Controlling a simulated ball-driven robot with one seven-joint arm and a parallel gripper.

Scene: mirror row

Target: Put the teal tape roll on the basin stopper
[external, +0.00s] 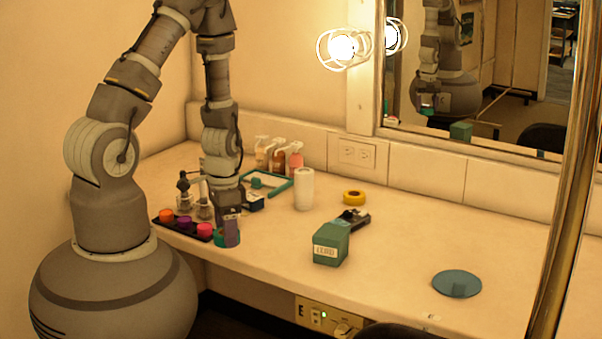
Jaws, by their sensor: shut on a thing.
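The teal tape roll (220,239) is at my gripper, low over the counter's front left part, beside the dark tray of colored pots. My gripper (231,231) points down and is shut on the roll; its finger hides the middle of it. I cannot tell whether the roll touches the counter. The basin stopper (457,284) is a flat blue-teal disc lying on the counter at the right, well apart from my gripper, with nothing on it.
A green labeled box (331,243) stands between my gripper and the stopper, with a black tool (352,219) behind it. A yellow roll (354,197) and a white cylinder (304,188) stand farther back. Bottles (279,157) line the wall. The counter around the stopper is clear.

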